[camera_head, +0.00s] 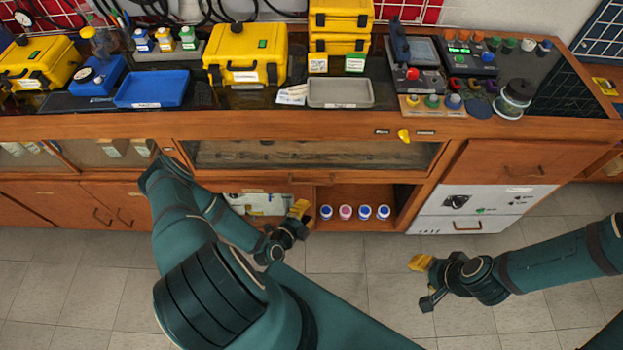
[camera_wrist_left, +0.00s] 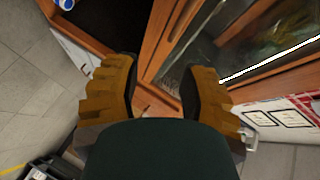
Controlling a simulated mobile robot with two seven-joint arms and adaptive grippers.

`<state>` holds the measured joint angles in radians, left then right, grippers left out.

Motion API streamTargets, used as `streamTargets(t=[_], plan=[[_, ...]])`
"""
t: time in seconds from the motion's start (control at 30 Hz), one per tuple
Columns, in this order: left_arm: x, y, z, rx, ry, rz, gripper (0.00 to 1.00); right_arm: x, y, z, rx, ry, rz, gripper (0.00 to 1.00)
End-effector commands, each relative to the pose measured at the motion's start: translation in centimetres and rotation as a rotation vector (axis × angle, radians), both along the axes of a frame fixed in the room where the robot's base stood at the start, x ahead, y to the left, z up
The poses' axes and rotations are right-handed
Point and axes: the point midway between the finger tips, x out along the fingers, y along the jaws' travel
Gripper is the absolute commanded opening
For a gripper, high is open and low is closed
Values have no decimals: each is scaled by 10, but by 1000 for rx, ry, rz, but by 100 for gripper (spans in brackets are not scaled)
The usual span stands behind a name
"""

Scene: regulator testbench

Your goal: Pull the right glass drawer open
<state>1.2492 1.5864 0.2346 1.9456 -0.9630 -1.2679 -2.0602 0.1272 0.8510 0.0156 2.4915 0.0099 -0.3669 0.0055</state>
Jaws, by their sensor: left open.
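The right glass drawer (camera_head: 300,155) is the wide glass front in a wooden frame under the middle of the bench. It looks closed, and a slim handle shows faintly along its lower part. In the left wrist view a wood-framed glass pane (camera_wrist_left: 225,40) fills the upper right. My left gripper (camera_head: 290,228) is below this drawer in the head view, apart from it. In the left wrist view my left gripper (camera_wrist_left: 158,90) has its yellow fingers spread with nothing held. My right gripper (camera_head: 425,282) is over the floor at right, its fingers apart and empty.
Below the drawer, an open wooden shelf (camera_head: 330,194) holds several small bottles. A white-fronted cabinet (camera_head: 465,208) stands to the right. Yellow cases, a blue tray (camera_head: 152,88) and a grey tray (camera_head: 340,93) sit on the bench top. The tiled floor in front is clear.

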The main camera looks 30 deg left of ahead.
Motion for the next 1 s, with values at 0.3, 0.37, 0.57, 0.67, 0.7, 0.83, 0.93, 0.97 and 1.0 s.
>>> streamTargets(t=[0.3,0.37,0.57,0.67,0.7,0.83,0.93,0.97,1.0], plan=[[-18,28,5,275,-109,93,42,1,0,10,0,-1,-3,47],[-13,29,3,280,-112,94,42,0,0,9,0,-1,-3,47],[18,33,-3,278,-112,91,42,-1,0,4,0,3,1,47],[37,36,-7,277,-110,93,42,-2,0,0,1,5,3,47],[45,37,-9,277,-111,91,42,-3,0,-1,2,6,3,47],[69,41,-13,276,-110,91,42,-4,1,-5,2,9,6,47],[86,43,-16,275,-110,92,42,-5,1,-8,2,12,8,47],[90,44,-17,275,-110,92,42,-6,1,-9,2,13,8,47],[95,45,-18,276,-109,91,42,-6,1,-10,3,13,10,47]])
